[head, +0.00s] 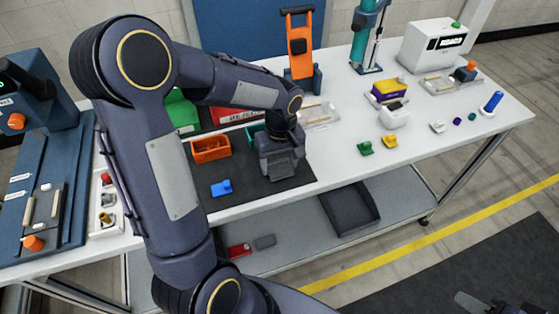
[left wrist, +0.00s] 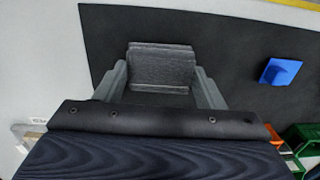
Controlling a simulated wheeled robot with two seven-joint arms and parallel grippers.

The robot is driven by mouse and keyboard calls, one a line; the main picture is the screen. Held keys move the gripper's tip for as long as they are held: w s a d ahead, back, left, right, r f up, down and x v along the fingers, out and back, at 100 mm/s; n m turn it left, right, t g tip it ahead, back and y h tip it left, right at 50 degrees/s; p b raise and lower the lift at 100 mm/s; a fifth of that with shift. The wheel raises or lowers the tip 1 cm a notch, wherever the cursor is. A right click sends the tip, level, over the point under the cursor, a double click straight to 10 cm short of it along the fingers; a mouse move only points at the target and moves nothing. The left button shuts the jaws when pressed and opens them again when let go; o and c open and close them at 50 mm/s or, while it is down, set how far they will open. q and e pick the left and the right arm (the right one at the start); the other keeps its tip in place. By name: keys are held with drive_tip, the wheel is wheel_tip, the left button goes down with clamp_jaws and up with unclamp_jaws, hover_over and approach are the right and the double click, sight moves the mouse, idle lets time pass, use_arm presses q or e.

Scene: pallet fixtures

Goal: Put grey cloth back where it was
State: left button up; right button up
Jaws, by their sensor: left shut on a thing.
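The grey cloth (left wrist: 160,66) is a folded, ribbed bundle between the two fingers of my left gripper (left wrist: 161,86) in the left wrist view. The gripper is shut on it. In the head view, my left gripper (head: 280,158) is over the right part of the dark mat (head: 243,192) on the white table, with the cloth at its lower end. I cannot tell whether the cloth touches the mat. A grey part at the bottom right edge of the head view looks like my right gripper (head: 478,303); its fingers are not clear.
A blue block (head: 221,188) and an orange bin (head: 210,149) are left of the gripper. Green clips (head: 366,148) and a white box (head: 394,116) stand to the right. A dark tray (head: 348,210) is on the lower shelf. The table front right of the mat is clear.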

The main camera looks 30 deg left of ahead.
sight(280, 164)
use_arm(q)
drive_tip(key=shift+f, duration=0.2)
drive_tip(key=o, duration=1)
drive_tip(key=shift+o, duration=0.2)
drive_tip(key=shift+r, duration=0.15)
wheel_tip(280, 164, up, 11)
drive_tip(key=s+d+m+t+h, duration=0.2)
drive_tip(key=s+m+t, duration=0.1)
drive_tip(key=s, duration=0.5)
drive_tip(key=s+d+m+t+h, duration=0.1)
drive_tip(key=s+d+m+t, duration=0.1)
drive_tip(key=s+m, duration=0.3)
drive_tip(key=s+t, duration=0.1)
drive_tip(key=s, duration=0.3)
drive_tip(key=shift+s+d+h, duration=0.25)
drive_tip(key=shift+d+h, duration=0.05)
drive_tip(key=shift+h, duration=0.1)
